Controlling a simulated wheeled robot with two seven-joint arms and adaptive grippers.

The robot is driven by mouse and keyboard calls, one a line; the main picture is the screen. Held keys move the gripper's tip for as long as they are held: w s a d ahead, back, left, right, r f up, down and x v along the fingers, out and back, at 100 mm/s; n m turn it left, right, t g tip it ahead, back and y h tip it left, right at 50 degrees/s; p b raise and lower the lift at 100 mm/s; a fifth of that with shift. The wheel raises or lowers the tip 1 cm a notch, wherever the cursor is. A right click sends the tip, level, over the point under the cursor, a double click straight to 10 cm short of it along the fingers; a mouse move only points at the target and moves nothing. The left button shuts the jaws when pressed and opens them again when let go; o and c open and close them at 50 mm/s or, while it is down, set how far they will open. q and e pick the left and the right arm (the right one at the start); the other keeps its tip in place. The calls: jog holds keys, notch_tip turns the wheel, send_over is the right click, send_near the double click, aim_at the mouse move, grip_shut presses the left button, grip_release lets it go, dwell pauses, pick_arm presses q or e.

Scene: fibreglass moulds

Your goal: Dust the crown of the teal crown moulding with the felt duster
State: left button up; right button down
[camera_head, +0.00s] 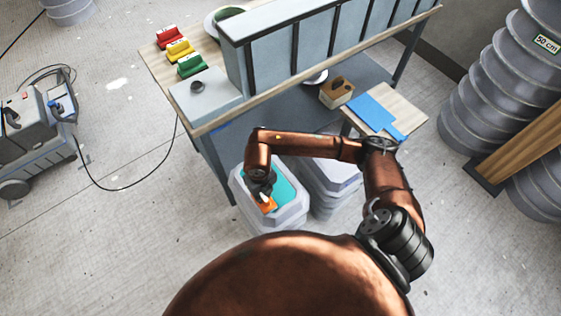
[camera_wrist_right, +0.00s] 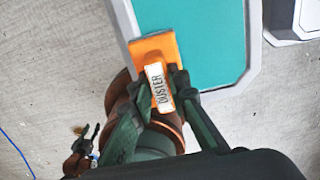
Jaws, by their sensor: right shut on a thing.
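The teal crown moulding (camera_head: 287,184) shows as a teal face inside a pale grey rim, low in front of the bench. It also fills the top of the right wrist view (camera_wrist_right: 200,40). My right gripper (camera_head: 263,193) is shut on the orange felt duster (camera_head: 268,206), whose white label reads DUSTER in the right wrist view (camera_wrist_right: 152,48). The duster overlaps the left edge of the teal face there; whether it touches is unclear. What seems to be my left gripper (camera_wrist_right: 88,138) shows small at the lower left of that view, its opening unclear.
A second pale grey mould (camera_head: 332,178) stands just right of the teal one. Behind is a bench (camera_head: 222,128) with red, yellow and green blocks (camera_head: 180,46). A grey machine (camera_head: 35,135) trails a cable at left. Ribbed grey drums (camera_head: 500,100) stand right.

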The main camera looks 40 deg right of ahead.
notch_tip(320, 180, up, 3)
jog(key=shift+r+p, duration=0.15)
jog(key=shift+p, duration=0.85)
jog(key=shift+r+p, duration=1.55)
jog(key=shift+r, duration=0.75)
pick_arm(q)
jog(key=r, duration=0.1)
jog(key=w+r, duration=0.1)
jog(key=r, duration=0.3)
jog(key=shift+w+r, duration=0.1)
jog(key=shift+w, duration=0.25)
